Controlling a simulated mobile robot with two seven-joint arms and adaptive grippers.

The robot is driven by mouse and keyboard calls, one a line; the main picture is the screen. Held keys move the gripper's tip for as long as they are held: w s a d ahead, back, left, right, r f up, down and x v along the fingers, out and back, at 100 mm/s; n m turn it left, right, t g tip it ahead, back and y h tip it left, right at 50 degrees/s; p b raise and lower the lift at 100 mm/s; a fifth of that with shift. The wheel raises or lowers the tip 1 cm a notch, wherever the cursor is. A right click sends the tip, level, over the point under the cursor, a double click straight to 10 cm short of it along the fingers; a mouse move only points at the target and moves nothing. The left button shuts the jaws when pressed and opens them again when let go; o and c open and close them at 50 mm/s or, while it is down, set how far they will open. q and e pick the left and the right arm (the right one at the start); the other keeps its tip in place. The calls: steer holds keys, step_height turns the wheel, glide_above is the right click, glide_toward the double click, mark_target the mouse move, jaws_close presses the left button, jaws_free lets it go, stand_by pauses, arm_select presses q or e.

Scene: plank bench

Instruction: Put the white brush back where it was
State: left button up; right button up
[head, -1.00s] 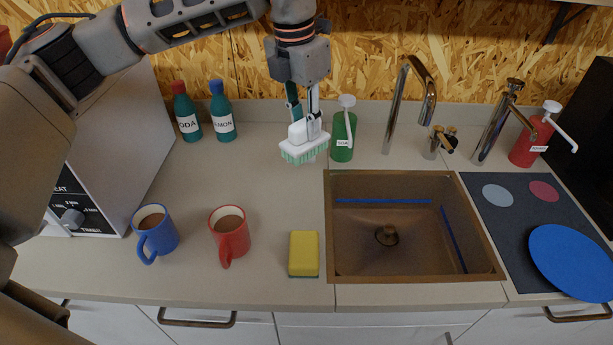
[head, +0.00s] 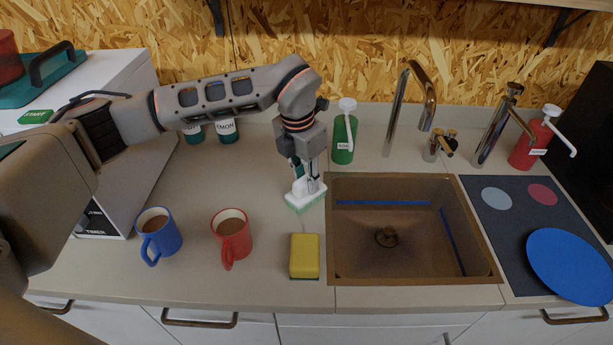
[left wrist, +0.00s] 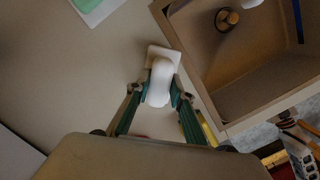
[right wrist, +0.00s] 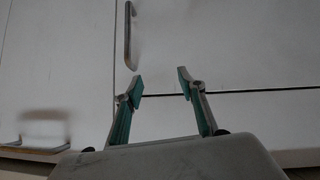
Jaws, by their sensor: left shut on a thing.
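The white brush (head: 308,190) with pale green bristles points bristles down over the counter, left of the sink's back left corner. My left gripper (head: 306,176) is shut on its handle from above. I cannot tell whether the bristles touch the counter. In the left wrist view the white brush (left wrist: 161,72) sits between the left gripper's fingertips (left wrist: 161,92), beside the sink rim. My right gripper (right wrist: 160,80) is open and empty in front of pale cabinet doors; it is not in the head view.
A yellow sponge (head: 305,256) lies in front of the brush, left of the sink (head: 332,225). A red mug (head: 231,238) and a blue mug (head: 160,236) stand to the left. A green soap bottle (head: 343,138) stands behind.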

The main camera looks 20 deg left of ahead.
steer(key=shift+f, duration=0.1)
arm_select(q)
steer(key=o, duration=0.7)
steer(key=shift+f, duration=0.1)
steer(key=o, duration=0.4)
steer(key=shift+c, duration=0.2)
arm_select(e)
steer(key=shift+a, duration=0.3)
steer(key=shift+d, duration=0.15)
arm_select(q)
steer(key=shift+r, duration=0.35)
step_height(320, 180, up, 12)
steer(key=s+b, duration=0.1)
steer(key=b, duration=0.1)
steer(key=shift+s+a+f, duration=0.15)
steer(key=shift+a+f, duration=0.05)
steer(key=shift+a, duration=0.1)
arm_select(e)
steer(key=shift+w+a+r+y, duration=0.15)
steer(key=shift+w+a+y, duration=0.1)
steer(key=shift+a, duration=0.25)
steer(key=shift+w+a+r+y, duration=0.15)
steer(key=shift+w+a, duration=0.05)
steer(key=shift+a, duration=0.25)
arm_select(q)
steer(key=shift+s, duration=0.1)
arm_select(e)
steer(key=shift+d+t, duration=0.2)
steer(key=shift+t, duration=0.1)
